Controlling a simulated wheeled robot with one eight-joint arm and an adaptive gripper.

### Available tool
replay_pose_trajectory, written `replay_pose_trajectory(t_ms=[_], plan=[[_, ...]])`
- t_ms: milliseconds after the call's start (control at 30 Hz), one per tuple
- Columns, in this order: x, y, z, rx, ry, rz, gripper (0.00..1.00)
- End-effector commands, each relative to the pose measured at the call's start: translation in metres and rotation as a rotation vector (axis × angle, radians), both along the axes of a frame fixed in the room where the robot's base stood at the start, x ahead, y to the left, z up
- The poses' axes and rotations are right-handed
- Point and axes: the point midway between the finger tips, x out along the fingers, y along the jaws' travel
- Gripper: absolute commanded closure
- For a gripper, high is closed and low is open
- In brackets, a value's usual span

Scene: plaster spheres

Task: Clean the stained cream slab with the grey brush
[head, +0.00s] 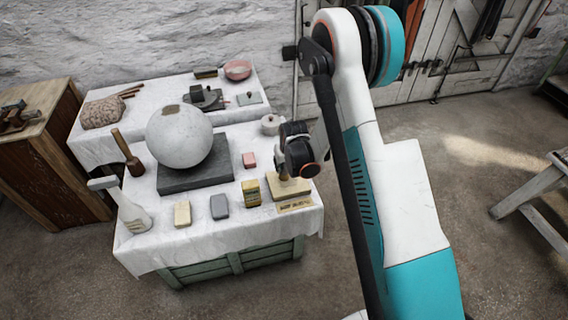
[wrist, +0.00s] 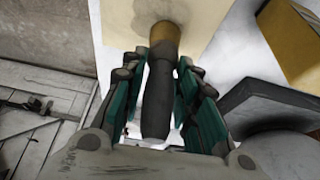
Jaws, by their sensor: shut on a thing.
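My gripper (wrist: 164,68) is shut on the dark grey handle of the brush (wrist: 157,100). The brush's tan lower end points at the cream slab (wrist: 122,22) in the wrist view. Whether it touches the slab or hovers just above it, I cannot tell. In the head view my gripper (head: 294,168) is over the cream slab (head: 291,190) at the right front of the near table, and it hides most of the brush.
A plaster sphere (head: 180,136) rests on a dark slab (head: 196,176) left of my gripper. A yellow box (head: 251,191), a grey block (head: 219,206), a cream block (head: 183,213) and a pink block (head: 249,160) stand nearby. A lettered plate (head: 295,206) lies in front of the cream slab.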

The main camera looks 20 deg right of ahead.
Motion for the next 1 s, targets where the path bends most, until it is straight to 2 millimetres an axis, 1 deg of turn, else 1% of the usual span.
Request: replay_pose_trajectory(t_ms=[533, 1000], plan=[[0.0, -0.001, -0.008, 0.0, 0.0, 0.0, 0.99], [0.0, -0.016, -0.008, 0.0, 0.0, 0.0, 0.99]])
